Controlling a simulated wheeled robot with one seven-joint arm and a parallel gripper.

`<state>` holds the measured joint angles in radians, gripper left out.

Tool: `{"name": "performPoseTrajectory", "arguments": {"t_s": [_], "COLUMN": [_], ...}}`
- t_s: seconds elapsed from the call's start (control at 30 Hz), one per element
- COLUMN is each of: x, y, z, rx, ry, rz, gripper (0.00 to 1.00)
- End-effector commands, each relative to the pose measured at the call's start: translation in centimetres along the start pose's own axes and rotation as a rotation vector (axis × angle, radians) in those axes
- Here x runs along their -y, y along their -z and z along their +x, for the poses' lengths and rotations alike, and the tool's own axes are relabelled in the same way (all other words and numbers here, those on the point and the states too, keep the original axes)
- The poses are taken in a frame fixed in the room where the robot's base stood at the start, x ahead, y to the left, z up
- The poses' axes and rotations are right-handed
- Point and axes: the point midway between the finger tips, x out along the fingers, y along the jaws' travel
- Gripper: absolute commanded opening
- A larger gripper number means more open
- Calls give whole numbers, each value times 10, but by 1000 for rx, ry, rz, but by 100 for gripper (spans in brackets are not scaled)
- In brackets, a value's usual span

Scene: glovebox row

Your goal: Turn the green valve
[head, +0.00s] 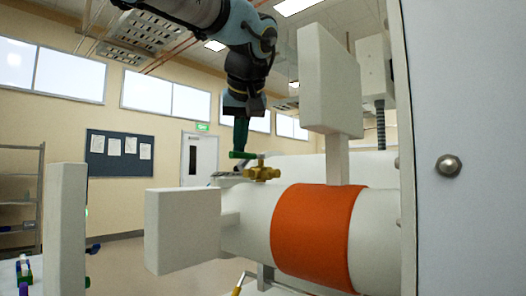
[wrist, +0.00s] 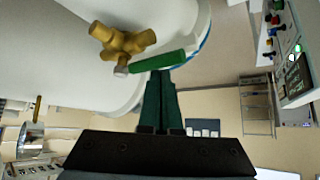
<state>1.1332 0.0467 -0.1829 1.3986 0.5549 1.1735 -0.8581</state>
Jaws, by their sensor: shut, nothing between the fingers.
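The green valve has a green lever handle (head: 242,155) on a brass body (head: 263,171), mounted on top of a white cylinder in the head view. In the wrist view the green handle (wrist: 158,62) reaches right from the brass body (wrist: 122,41), sloping slightly upward. My gripper (head: 240,146) points down from above, its dark green fingers just over the handle. In the wrist view my gripper (wrist: 160,78) is shut and empty, with its fingertips right beside the handle's edge. I cannot tell whether they touch it.
The white cylinder carries a wide orange band (head: 315,232). A white block (head: 182,230) stands in front of the valve, and a tall white slab (head: 329,80) rises to its right. A grey panel with a round knob (head: 448,167) closes the right side. Shelves (head: 20,195) stand at far left.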

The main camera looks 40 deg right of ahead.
Motion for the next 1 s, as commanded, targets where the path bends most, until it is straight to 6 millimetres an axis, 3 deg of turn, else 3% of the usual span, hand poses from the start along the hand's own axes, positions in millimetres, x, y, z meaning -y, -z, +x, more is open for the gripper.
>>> {"name": "performPoseTrajectory", "arguments": {"t_s": [0.83,1.0], "x": [-5,-2], "y": [-6,1], "z": [-6,-3], "rx": [2,3], "ry": [-5,-4], "rz": [2,1], "gripper": [0,0]}}
